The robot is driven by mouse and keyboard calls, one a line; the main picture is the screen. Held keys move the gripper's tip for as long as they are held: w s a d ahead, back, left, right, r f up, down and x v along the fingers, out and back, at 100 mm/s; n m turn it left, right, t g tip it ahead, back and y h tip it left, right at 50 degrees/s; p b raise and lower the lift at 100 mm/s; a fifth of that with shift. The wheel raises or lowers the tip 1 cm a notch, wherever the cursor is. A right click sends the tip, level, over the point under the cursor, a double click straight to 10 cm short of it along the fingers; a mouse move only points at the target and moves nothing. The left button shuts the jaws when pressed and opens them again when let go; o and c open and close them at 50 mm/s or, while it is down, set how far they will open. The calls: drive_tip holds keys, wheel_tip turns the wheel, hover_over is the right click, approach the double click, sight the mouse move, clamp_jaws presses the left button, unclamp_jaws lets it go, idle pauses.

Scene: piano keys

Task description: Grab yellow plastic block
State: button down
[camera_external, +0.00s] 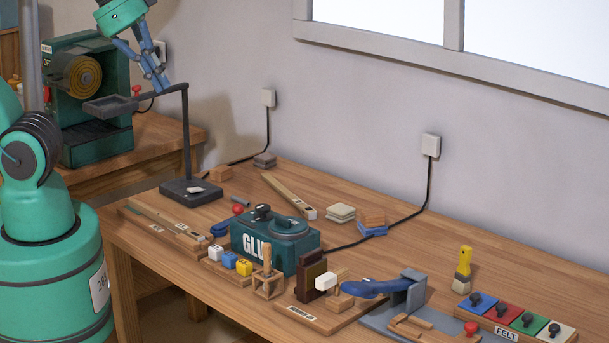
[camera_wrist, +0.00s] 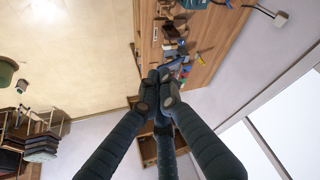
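My gripper (camera_external: 162,84) is at the upper left, high above the bench and well away from the yellow block. Its blue-grey fingers point downward. In the wrist view my gripper (camera_wrist: 165,75) has its fingertips drawn together, with nothing seen between them. I cannot pick out the yellow block in the wrist view.
A black stand (camera_external: 186,140) with a raised tray rises close to my gripper. A small wooden frame (camera_external: 267,283) is just right of the yellow block. A FELT rack (camera_external: 515,316) and yellow-handled brush (camera_external: 463,270) are farther right.

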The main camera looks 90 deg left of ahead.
drive_tip(key=c, duration=1.4)
unclamp_jaws()
drive_tip(key=shift+o, duration=0.2)
drive_tip(key=w+a+f+m+g+b, duration=0.25)
drive_tip(key=w+a+f+m, duration=0.35)
drive_tip(key=w+f+m, duration=0.55)
drive_tip(key=w+a+f+m+g+b, duration=0.1)
drive_tip(key=a+f+m, duration=0.3)
drive_tip(key=f+m, duration=0.3)
drive_tip(key=w+a+f+m+g, duration=0.2)
drive_tip(key=f+m, duration=0.6)
drive_tip(key=f, duration=0.5)
drive_tip(key=shift+a+f+b, duration=0.3)
drive_tip(key=shift+a+b, duration=0.05)
drive_tip(key=shift+a, duration=0.5)
drive_tip(key=shift+m, duration=0.25)
